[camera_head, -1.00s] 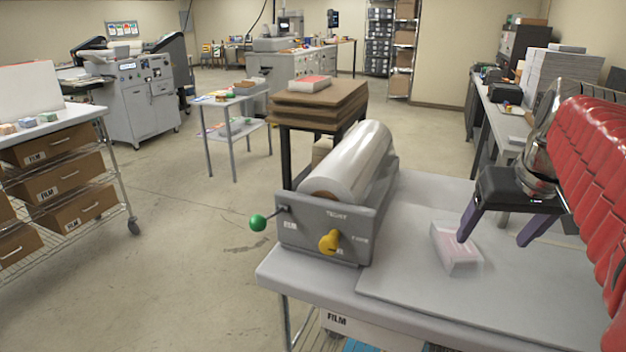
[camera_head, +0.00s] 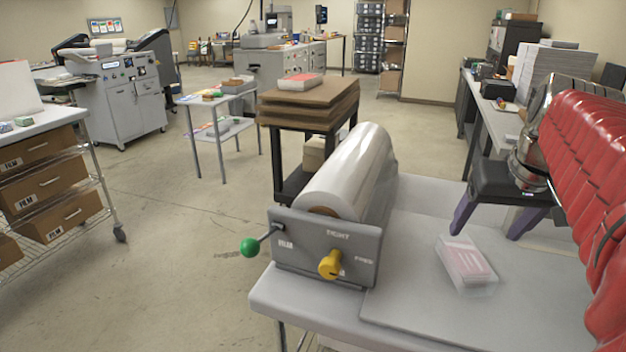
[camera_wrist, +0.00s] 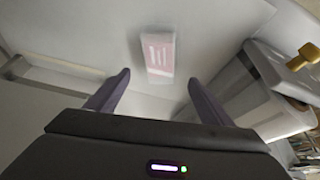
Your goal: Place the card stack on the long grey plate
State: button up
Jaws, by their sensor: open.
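The card stack (camera_head: 466,264) is a small pink and white block in a clear case. It lies flat on the long grey plate (camera_head: 415,300), a thin flat panel on the table to the right of the roll machine. My gripper (camera_head: 487,233) is open and empty, with its purple fingers above and behind the stack in the head view, apart from it. In the wrist view the stack (camera_wrist: 158,55) shows whole just beyond the gap between my open fingertips (camera_wrist: 158,78). Nothing is between the fingers.
The grey roll machine (camera_head: 325,245) stands on the table left of the plate, with a green knob (camera_head: 249,248) and a yellow knob (camera_head: 330,264) sticking out. A stand with brown boards (camera_head: 310,104) is behind it. The plate around the stack is clear.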

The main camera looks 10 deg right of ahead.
aim_at(465, 256)
jog(key=x, duration=0.7)
jog(key=shift+w+f, duration=0.1)
jog(key=shift+f, duration=0.2)
jog(key=shift+x, duration=2.6)
jog(key=shift+c, duration=0.4)
jog(key=c, duration=1.4)
jog(key=shift+r, duration=0.1)
notch_tip(465, 256, up, 10)
jog(key=shift+f, duration=0.1)
